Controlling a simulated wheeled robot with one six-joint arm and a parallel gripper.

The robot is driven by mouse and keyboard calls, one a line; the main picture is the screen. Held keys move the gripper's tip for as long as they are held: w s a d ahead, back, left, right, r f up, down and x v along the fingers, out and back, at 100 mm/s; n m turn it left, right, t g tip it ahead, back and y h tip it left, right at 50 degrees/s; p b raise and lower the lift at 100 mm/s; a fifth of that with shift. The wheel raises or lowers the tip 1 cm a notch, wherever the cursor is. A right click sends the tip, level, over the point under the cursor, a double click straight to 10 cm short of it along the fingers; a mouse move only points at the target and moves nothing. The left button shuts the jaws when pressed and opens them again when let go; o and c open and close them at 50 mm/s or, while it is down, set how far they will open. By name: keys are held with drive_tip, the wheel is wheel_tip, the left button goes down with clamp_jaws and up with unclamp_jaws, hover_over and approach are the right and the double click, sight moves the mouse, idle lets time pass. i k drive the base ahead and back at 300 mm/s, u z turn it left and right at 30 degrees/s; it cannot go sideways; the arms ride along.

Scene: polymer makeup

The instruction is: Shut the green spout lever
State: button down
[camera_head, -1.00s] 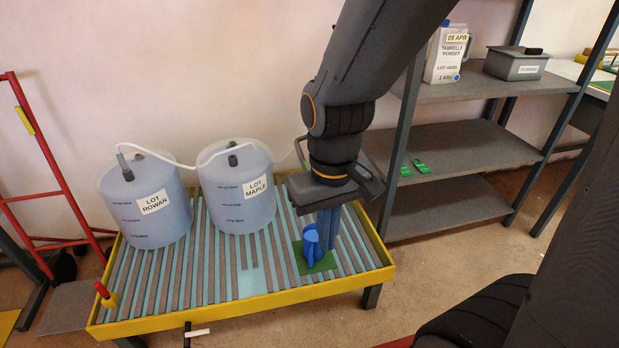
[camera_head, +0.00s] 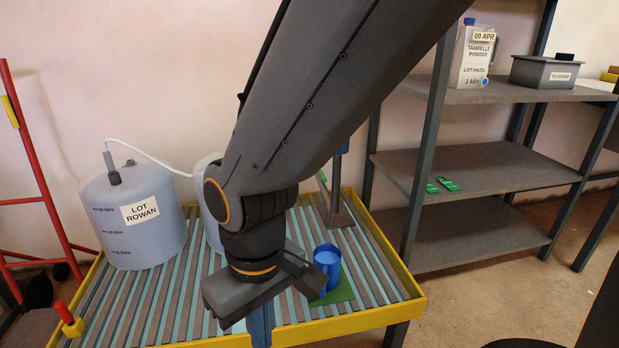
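A small green piece (camera_head: 322,177) shows beside a grey stand (camera_head: 338,215) at the back of the slatted bench, just right of my arm. It may be the spout lever, but it is too small and partly covered to tell its position. A blue part (camera_head: 342,148) sits at the top of the stand. A blue jug (camera_head: 327,262) with a pale inside stands upright on a green mat (camera_head: 340,290). My gripper (camera_head: 262,328) points down over the front of the bench, left of the jug and apart from the lever. Its blue fingers overlap, so their opening is unclear.
The LOT ROWAN drum (camera_head: 134,215) stands on the bench at left, with a white hose (camera_head: 150,158) from its top. My arm hides most of another drum (camera_head: 208,190). A yellow rim (camera_head: 388,245) edges the bench. Grey shelving (camera_head: 455,170) stands at right.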

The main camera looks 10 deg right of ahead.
sight(321, 175)
drive_tip(key=k, duration=0.65)
drive_tip(key=z, duration=0.3)
drive_tip(key=i, duration=0.75)
drive_tip(key=z, duration=0.5)
drive_tip(key=i, duration=0.8)
drive_tip(key=z, duration=0.15)
